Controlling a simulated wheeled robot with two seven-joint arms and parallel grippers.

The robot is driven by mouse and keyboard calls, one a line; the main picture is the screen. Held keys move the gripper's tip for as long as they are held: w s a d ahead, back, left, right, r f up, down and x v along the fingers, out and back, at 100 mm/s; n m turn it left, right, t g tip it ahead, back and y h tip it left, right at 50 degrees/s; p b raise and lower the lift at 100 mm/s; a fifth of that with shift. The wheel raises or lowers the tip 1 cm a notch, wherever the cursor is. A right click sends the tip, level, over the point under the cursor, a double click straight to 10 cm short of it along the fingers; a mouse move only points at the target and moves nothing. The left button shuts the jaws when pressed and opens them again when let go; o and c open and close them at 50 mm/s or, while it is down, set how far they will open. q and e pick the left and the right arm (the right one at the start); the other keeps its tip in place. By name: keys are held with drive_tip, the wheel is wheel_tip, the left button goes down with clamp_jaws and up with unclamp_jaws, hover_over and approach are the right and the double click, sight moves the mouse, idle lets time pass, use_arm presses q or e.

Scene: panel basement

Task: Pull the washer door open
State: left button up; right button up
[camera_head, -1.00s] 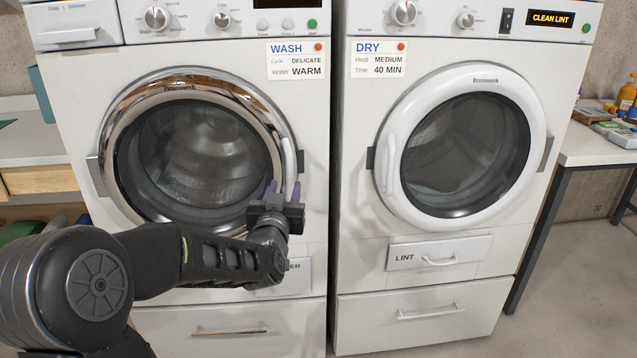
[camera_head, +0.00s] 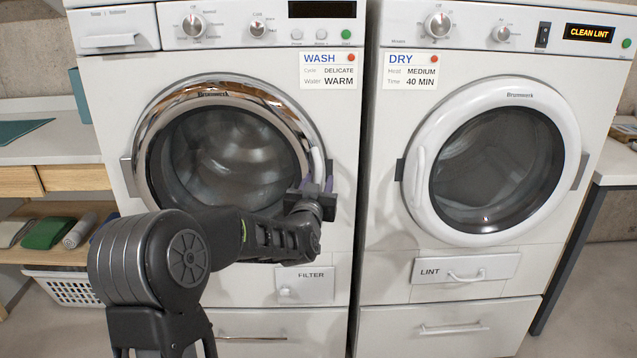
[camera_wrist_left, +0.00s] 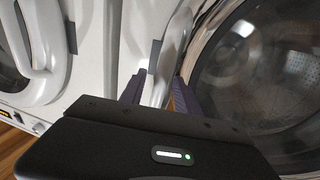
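The washer door (camera_head: 145,135) is a chrome ring around dark glass, seated against the left machine in the head view. Its pale handle (camera_head: 318,163) is on the right side of the ring. My left gripper (camera_head: 318,185) is at the handle with its purple fingers apart. In the left wrist view the fingers (camera_wrist_left: 160,82) stand on either side of the handle (camera_wrist_left: 156,92). A small gap seems to show beside the right finger; a firm hold is not visible. The glass (camera_wrist_left: 265,70) fills the right of that view. My right gripper is in neither view.
The dryer (camera_head: 375,240) stands close on the right, its white door (camera_head: 570,130) shut. A counter (camera_head: 50,150) with a shelf and white basket (camera_head: 62,288) is on the left. Another table (camera_head: 615,170) is at the right edge.

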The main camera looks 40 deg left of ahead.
use_arm(q)
drive_tip(key=shift+w, duration=0.1)
drive_tip(key=shift+c, duration=0.6)
clamp_jaws()
idle(0.8)
